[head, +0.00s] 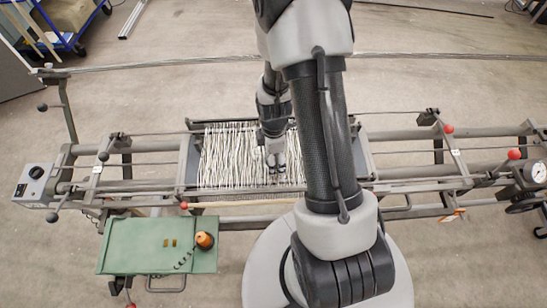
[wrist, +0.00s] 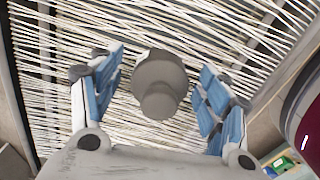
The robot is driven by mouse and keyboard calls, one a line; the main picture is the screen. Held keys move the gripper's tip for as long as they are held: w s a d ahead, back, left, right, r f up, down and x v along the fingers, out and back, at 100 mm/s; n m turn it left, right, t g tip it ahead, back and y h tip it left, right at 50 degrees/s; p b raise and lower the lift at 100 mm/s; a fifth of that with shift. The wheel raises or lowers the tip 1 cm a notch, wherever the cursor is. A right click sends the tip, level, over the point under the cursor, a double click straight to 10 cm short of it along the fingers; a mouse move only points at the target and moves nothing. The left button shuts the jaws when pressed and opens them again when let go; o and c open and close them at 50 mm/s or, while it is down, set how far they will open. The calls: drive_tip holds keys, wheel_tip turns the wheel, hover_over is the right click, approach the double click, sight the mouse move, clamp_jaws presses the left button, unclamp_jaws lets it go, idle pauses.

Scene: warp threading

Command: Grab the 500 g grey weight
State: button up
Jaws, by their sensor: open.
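The grey weight (wrist: 160,82) is a round, knobbed grey piece on the white warp threads (wrist: 60,70) in the wrist view. My gripper (wrist: 158,95) is open, with one blue-padded finger on each side of the weight. Gaps show between the weight and both fingers. In the head view my gripper (head: 274,165) is over the right part of the warp threads (head: 230,160). My arm covers part of the frame there, and the weight cannot be made out clearly. No mass marking is readable.
The metal loom frame (head: 400,188) spans the picture with rails and red-knobbed levers. A green tray (head: 130,245) with an orange spool (head: 205,241) is at the lower left. A grey control box (head: 36,184) sits at the left end and a dial gauge (head: 538,172) at the right.

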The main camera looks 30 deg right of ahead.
drive_tip(key=shift+c, duration=0.4)
drive_tip(key=c, duration=1.5)
